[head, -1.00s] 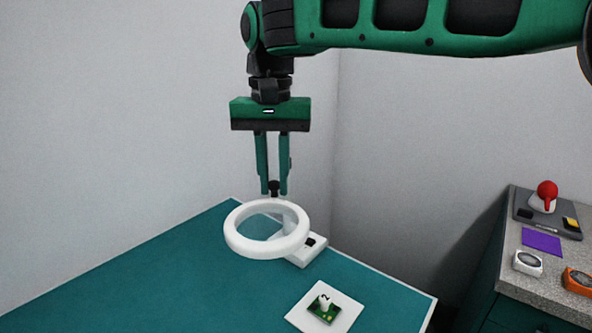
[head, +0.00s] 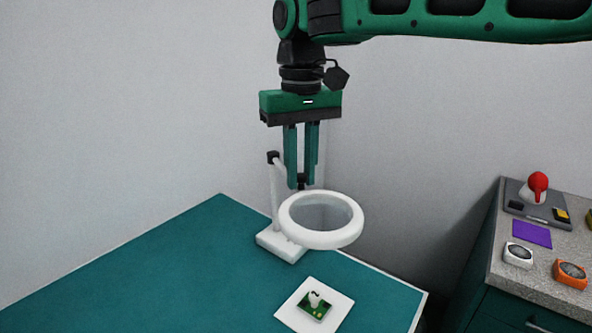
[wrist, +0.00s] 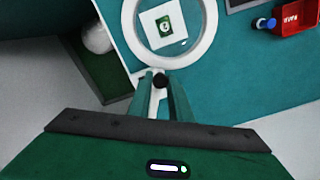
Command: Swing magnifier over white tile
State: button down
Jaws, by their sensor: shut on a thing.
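The magnifier (head: 321,239) is a white ring lens on a white stand (head: 276,205) with a square base on the teal table. The ring hangs above the table, behind the white tile (head: 291,313) in the head view. The tile lies flat and carries a small green circuit board (head: 316,306). In the wrist view, the tile (wrist: 150,29) shows inside the magnifier ring (wrist: 208,36). My gripper (head: 301,181) points down and is shut on the dark knob (wrist: 160,80) at the ring's edge.
A grey counter (head: 497,268) at the right holds a grey device with a red knob (head: 538,184), a purple pad (head: 532,234), and white and orange dials. The wrist view shows a red bin (wrist: 298,17) and a blue-capped item (wrist: 265,23). The table's left part is clear.

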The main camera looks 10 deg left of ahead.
jog(key=shift+w+d+r, duration=0.1)
jog(key=shift+w+d, duration=0.1)
jog(key=shift+w, duration=0.2)
jog(key=c, duration=1.8)
grip_release()
jog(key=shift+d, duration=0.1)
jog(key=shift+s, duration=0.1)
notch_tip(320, 180, up, 11)
jog(key=shift+f, duration=0.2)
